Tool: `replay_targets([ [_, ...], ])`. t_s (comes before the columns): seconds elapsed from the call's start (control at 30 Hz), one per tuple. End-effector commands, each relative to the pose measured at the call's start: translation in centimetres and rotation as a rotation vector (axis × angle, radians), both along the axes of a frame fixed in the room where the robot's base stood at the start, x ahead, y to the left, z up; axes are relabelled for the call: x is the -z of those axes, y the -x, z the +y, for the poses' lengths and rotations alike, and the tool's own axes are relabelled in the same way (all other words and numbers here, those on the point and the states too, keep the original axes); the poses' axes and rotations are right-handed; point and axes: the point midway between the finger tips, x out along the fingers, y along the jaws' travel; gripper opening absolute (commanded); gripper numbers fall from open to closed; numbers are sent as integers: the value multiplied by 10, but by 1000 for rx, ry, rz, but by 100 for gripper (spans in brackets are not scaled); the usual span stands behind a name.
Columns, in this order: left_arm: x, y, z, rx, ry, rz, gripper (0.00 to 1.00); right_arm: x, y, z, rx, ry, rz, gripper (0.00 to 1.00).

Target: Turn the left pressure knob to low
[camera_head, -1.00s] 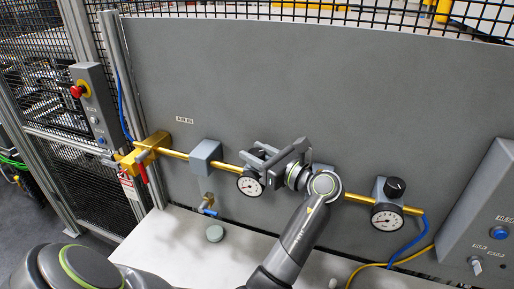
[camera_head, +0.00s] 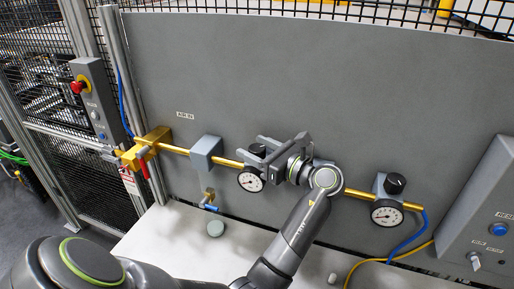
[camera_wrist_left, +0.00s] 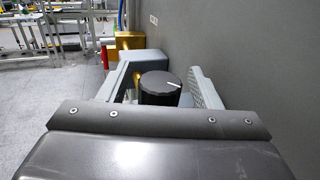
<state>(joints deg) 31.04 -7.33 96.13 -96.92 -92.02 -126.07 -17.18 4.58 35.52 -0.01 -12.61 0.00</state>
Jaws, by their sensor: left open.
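The left pressure knob (camera_wrist_left: 158,90) is black and ribbed with a white pointer line. In the left wrist view it sits between the two fingers of my open left gripper (camera_wrist_left: 160,88), and the pointer is aimed to the right. In the head view the knob (camera_head: 258,149) is partly hidden behind the fingers of my left gripper (camera_head: 268,152). Its round white gauge (camera_head: 250,180) is just below. I cannot tell whether the fingers touch the knob. My right gripper is not in view.
A second knob (camera_head: 395,183) with a gauge (camera_head: 386,213) is further right on the same brass pipe (camera_head: 356,193). A grey box (camera_head: 206,152) and a yellow valve block (camera_head: 152,142) are left. A grey panel (camera_head: 420,100) stands behind. A red button (camera_head: 77,87) is far left.

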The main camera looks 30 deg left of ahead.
Motion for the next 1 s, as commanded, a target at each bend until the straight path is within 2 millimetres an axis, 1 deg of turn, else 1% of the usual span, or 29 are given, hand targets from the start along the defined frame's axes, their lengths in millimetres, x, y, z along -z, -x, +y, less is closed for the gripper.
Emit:
replay_targets([
  [0.07, -2, 0, 0, 0, 0, -1, 58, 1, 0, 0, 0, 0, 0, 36],
  [0.17, -10, 0, 0, 0, -1, -5, 58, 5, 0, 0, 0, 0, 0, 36],
  [0.27, -25, 0, 0, 1, 0, -9, 58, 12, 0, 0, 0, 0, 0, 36],
  [0.4, -54, 0, 0, 1, 0, -9, 58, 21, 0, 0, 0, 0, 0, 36],
  [0.5, -71, 0, 1, 0, 0, -7, 58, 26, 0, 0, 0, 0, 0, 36],
  [0.63, -88, 0, 1, -1, -1, -5, 58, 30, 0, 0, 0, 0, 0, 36],
  [0.8, -99, 0, 1, -1, 1, -1, 58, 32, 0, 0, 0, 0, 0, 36],
  [1.0, -100, 0, 1, 0, 1, 0, 58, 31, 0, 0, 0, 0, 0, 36],
])
